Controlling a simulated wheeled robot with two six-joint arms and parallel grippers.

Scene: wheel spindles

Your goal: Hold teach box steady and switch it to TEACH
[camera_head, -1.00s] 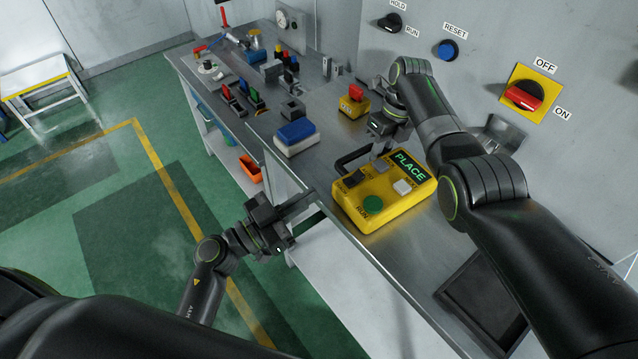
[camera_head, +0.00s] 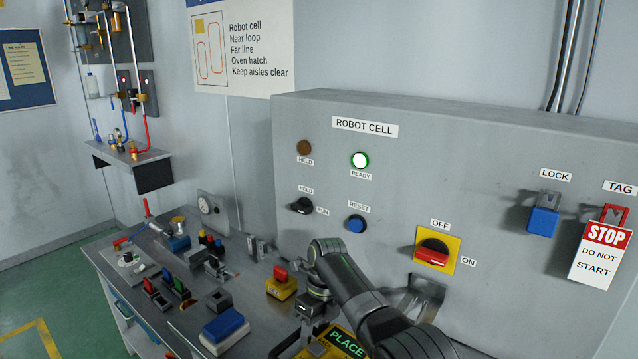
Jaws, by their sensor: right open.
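The yellow teach box (camera_head: 357,337) shows only its upper end at the bottom edge, with a dark display reading PLACE in green. The rest of it, with its switch, is cut off below. My right gripper (camera_head: 308,328) is open and points down at the box's far left part, beside its dark handle. I cannot tell whether the fingers touch the box. My left gripper is out of view.
The grey ROBOT CELL cabinet (camera_head: 330,205) stands behind the bench, with a lit READY lamp (camera_head: 360,160) and a red rotary switch (camera_head: 432,256). A blue-and-white block (camera_head: 223,328), a small yellow box with a red top (camera_head: 281,285) and several small parts crowd the bench to the left.

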